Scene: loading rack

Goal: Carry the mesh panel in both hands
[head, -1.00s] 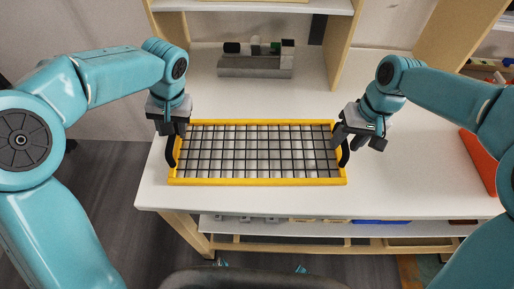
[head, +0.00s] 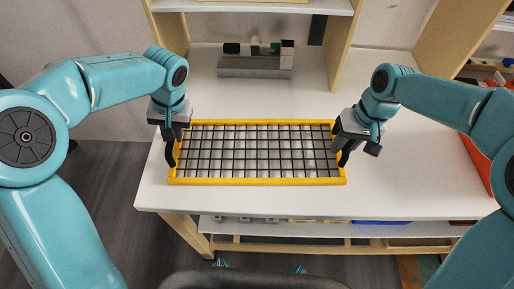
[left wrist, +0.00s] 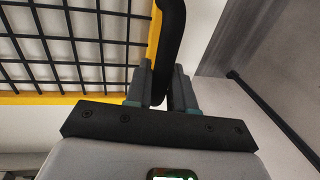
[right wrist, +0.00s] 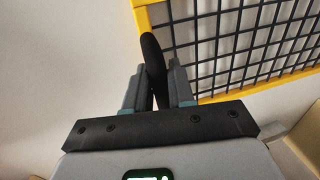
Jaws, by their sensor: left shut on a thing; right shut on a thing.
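The mesh panel (head: 258,181) has a yellow frame, a black grid and a black handle at each short end. It lies on or just over the white table; I cannot tell which. My left gripper (head: 171,142) is shut on the left handle, which shows between its fingers in the left wrist view (left wrist: 168,50). My right gripper (head: 343,148) is shut on the right handle, which shows between its fingers in the right wrist view (right wrist: 153,62). The panel's frame also shows in both wrist views.
The white table (head: 420,195) is clear in front and to the right of the panel. A grey block with small items (head: 254,67) stands behind it, under a wooden shelf (head: 342,50). An orange object (head: 480,165) sits at the right, partly behind my right arm.

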